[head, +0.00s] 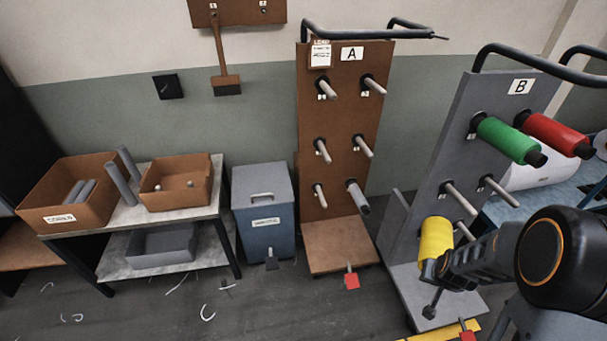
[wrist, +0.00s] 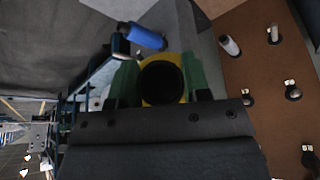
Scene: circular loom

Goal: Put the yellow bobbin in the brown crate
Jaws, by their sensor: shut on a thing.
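The yellow bobbin (head: 435,241) is in front of the lower part of grey rack B in the head view. My gripper (head: 438,264) is shut on it. In the wrist view the bobbin (wrist: 146,84) shows end-on as a yellow ring with a dark hollow, between the two green fingers. I cannot tell whether it is clear of the peg behind it. Two brown crates stand on the table at far left, well away from my gripper: a larger labelled crate (head: 98,208) with grey tubes in it, and a smaller crate (head: 176,201) with small pale pieces.
Rack B (head: 445,135) carries a green bobbin (head: 508,139) and a red bobbin (head: 556,134). A blue bobbin (wrist: 147,37) shows in the wrist view. Brown rack A (head: 340,120) and a blue-grey bin (head: 263,205) stand between rack B and the table. Scraps litter the floor.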

